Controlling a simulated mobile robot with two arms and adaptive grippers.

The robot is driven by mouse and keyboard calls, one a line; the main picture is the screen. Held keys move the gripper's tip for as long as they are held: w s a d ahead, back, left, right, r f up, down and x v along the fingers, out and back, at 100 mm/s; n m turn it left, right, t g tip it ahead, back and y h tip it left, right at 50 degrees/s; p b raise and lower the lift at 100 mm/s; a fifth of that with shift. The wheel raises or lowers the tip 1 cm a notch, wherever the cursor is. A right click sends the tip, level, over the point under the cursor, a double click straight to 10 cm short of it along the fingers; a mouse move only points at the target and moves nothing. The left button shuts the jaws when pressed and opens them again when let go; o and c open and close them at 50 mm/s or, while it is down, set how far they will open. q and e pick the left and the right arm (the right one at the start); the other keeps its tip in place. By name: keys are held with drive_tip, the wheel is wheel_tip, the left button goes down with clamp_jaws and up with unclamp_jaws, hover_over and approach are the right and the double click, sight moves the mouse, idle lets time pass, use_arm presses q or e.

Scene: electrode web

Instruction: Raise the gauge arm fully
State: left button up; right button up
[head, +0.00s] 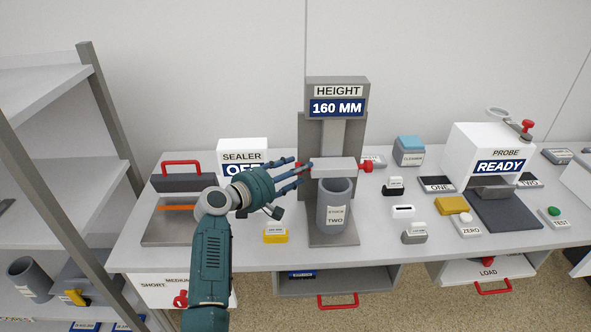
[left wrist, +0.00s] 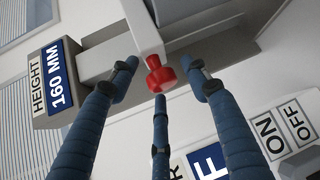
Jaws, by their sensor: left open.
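The height gauge (head: 337,84) stands mid-bench and its display reads 160 MM. Its pale gauge arm (head: 336,164) is a horizontal bar just above a grey cup labelled STOCK TWO (head: 335,205); I cannot tell whether they touch. A red knob (head: 367,167) sticks out at the arm's right end. My left gripper (head: 303,170) is at the arm's left end, fingers spread and empty. In the left wrist view a red knob (left wrist: 160,75) on the arm's end lies between the open blue fingertips, with no clear contact. My right gripper is not in view.
The sealer (head: 243,147) with a red-handled press stands left, behind my left arm. A yellow labelled block (head: 276,235) sits left of the gauge base. Small labelled blocks and the probe machine (head: 490,150) stand right. A shelf rack (head: 110,115) borders the left.

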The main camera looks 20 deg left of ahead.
use_arm(q)
drive_tip(key=shift+c, duration=0.5)
drive_tip(key=shift+f, duration=0.1)
clamp_jaws()
wheel_tip(320, 180, up, 5)
drive_tip(key=p, duration=0.4)
drive_tip(key=shift+r+p, duration=0.2)
drive_tip(key=shift+p, duration=0.1)
drive_tip(key=shift+f, duration=0.1)
drive_tip(key=shift+d, duration=0.1)
drive_tip(key=shift+o, duration=0.4)
unclamp_jaws()
drive_tip(key=shift+d, duration=0.15)
